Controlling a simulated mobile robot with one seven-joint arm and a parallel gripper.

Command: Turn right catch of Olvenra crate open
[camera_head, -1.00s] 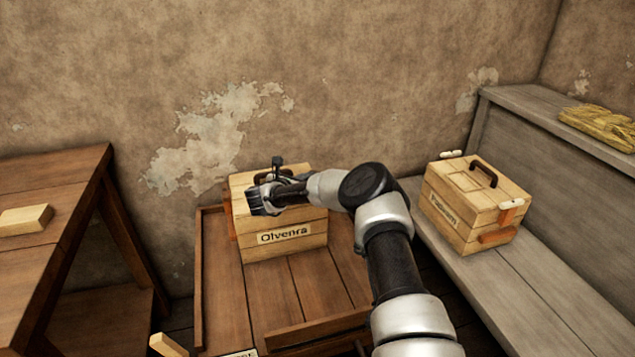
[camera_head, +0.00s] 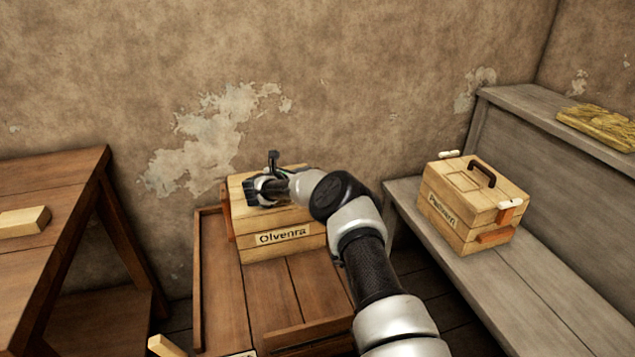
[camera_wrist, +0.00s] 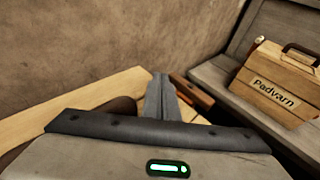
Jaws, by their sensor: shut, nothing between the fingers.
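In the wrist view the crate's pale top edge (camera_wrist: 35,122) runs behind the gripper. A reddish-brown piece (camera_wrist: 192,92) lies just right of the fingertips; I cannot tell whether it is the right catch. In the head view my arm hides the crate's right top side.
The Padvarn crate (camera_head: 470,203), with a dark handle and white catches, stands on a grey bench (camera_head: 535,275) at the right. A brown table (camera_head: 60,200) with a pale block (camera_head: 22,221) is at the left. The plaster wall rises close behind the Olvenra crate.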

